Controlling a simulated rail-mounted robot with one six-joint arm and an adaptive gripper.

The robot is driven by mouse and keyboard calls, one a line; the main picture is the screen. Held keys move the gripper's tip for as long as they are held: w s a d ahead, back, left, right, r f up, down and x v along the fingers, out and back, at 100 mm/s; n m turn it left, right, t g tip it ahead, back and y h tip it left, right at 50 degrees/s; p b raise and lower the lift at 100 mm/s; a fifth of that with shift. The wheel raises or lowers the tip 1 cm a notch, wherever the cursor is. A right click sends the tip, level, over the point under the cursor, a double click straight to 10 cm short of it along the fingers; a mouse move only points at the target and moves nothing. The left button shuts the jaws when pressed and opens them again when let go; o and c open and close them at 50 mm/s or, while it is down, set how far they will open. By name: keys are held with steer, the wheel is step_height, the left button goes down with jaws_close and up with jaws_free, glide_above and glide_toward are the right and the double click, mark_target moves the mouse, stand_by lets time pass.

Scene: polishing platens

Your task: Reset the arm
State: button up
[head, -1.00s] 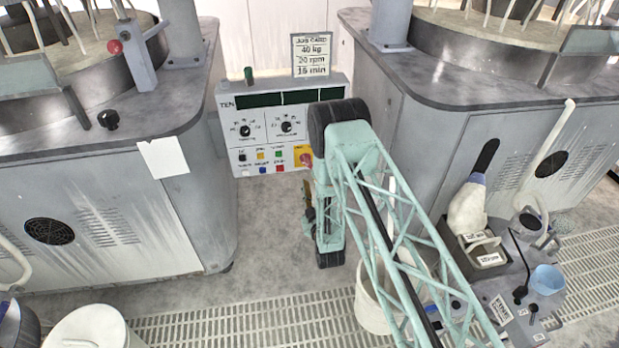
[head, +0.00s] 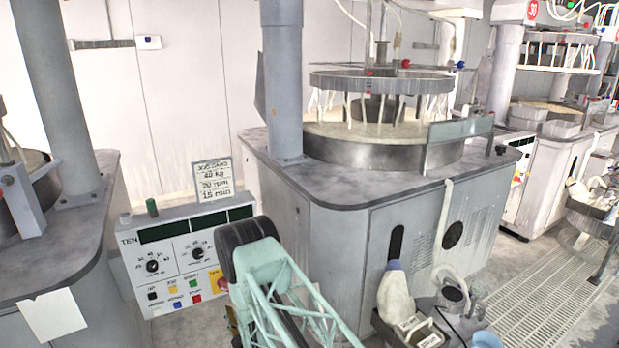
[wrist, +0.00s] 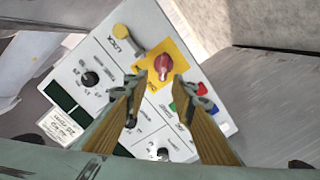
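My gripper (wrist: 158,88) shows in the wrist view with its two fingers apart and nothing between them. It hangs over the control panel (wrist: 105,45), with the red knob on a yellow plate (wrist: 163,66) just beyond the fingertips. I cannot tell the exact distance to the knob. In the head view my pale green lattice arm (head: 275,295) rises from the bottom and bends in front of the right part of the panel (head: 128,262). My gripper is mostly hidden behind the arm there.
A job card (head: 214,180) stands on top of the panel. A polishing machine (head: 330,225) stands right of the arm, another machine's worktop (head: 40,240) at the left. A cart with a white bottle (head: 395,295) stands at the lower right. Slatted floor (head: 535,285) is open farther right.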

steer(key=w+d+r+m+g+h, duration=0.1)
steer(key=w+d+r, duration=0.2)
steer(key=r, duration=0.4)
steer(key=w+d+r+m+h, duration=0.1)
steer(key=w+d+r+m, duration=0.2)
steer(key=r, duration=0.5)
steer(key=w+d+r+g+h, duration=0.1)
steer(key=w+d+r, duration=0.3)
steer(key=r, duration=0.3)
steer(key=s+d+r+m+g+h, duration=0.15)
steer(key=s+d+r, duration=0.25)
steer(key=d+r, duration=0.5)
steer(key=s+d+r+m+g+h, duration=0.1)
steer(key=s+d+r+m, duration=0.1)
steer(key=s+d+r, duration=0.55)
steer(key=s+d+r+m+g+h, duration=0.1)
steer(key=s+d+r+m+g, duration=0.1)
steer(key=s+d+r, duration=0.75)
steer(key=s+d+r+m+g+h, duration=0.1)
steer(key=s+d+r+m, duration=0.1)
steer(key=s+d+r, duration=0.75)
steer(key=s+d+f+m+g, duration=0.1)
steer(key=s+d+m+g, duration=0.1)
steer(key=s, duration=1.6)
steer(key=s+d+f+m+g+h, duration=0.1)
steer(key=s+d, duration=0.3)
steer(key=s, duration=1.4)
steer(key=shift+s+m+g, duration=0.25)
steer(key=shift+m+g, duration=0.1)
steer(key=shift+g, duration=0.1)
